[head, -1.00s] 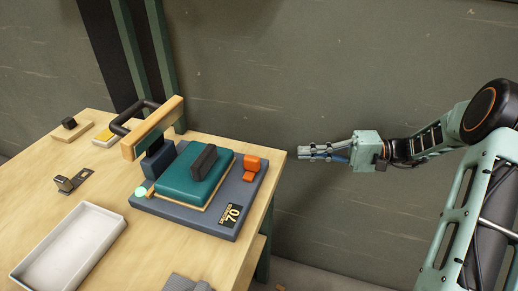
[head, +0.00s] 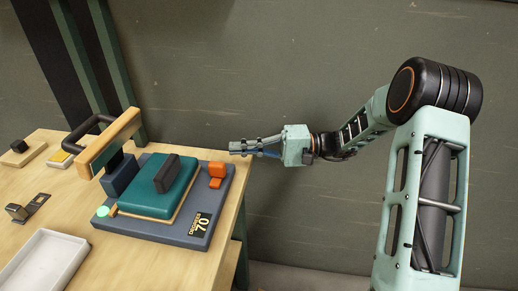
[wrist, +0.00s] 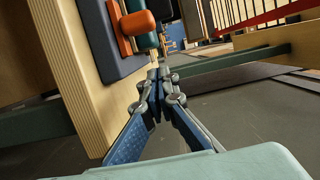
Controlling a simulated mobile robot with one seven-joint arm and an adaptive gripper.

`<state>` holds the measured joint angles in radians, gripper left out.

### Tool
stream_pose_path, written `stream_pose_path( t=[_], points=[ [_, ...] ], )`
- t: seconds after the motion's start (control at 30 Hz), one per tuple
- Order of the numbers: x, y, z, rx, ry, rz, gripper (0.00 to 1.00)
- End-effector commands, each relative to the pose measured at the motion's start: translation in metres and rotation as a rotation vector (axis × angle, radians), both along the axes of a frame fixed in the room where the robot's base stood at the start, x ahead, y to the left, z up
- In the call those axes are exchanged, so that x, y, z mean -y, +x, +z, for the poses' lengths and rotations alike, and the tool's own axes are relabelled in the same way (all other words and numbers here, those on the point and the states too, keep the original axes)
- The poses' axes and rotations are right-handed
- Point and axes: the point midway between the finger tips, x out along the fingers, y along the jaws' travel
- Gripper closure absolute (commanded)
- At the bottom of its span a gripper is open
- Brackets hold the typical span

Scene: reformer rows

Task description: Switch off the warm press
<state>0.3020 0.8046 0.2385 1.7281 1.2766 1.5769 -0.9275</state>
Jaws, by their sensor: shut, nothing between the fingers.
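The warm press (head: 152,230) sits on the wooden table, a blue-grey base with a teal padded plate (head: 158,187) and a dark handle on top. A label on its front corner reads "70 degrees". An orange switch (head: 216,173) is on the base's right side; it also shows in the wrist view (wrist: 137,22). A glowing green light (head: 102,211) is at the base's left corner. My gripper (head: 232,147) is shut and empty, in the air beyond the table's right edge, to the right of and above the orange switch, apart from it.
A wooden bar with a black loop handle (head: 108,142) rises at the back of the press. A white tray (head: 45,262), a metal clip (head: 28,208) and small blocks lie left. The table's right edge (head: 232,222) is close to the press; right of it is open.

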Motion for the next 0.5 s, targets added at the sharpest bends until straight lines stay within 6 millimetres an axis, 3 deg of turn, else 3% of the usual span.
stream_pose_path(
  t=[0.07, 0.3, 0.5],
  points=[
    [-0.018, -0.003, -0.001, 0.000, -0.001, 0.004, 1.00],
    [-0.018, -0.031, 0.000, 0.000, -0.002, 0.000, 1.00],
    [-0.019, -0.040, 0.000, 0.000, -0.001, 0.000, 1.00]
  ],
)
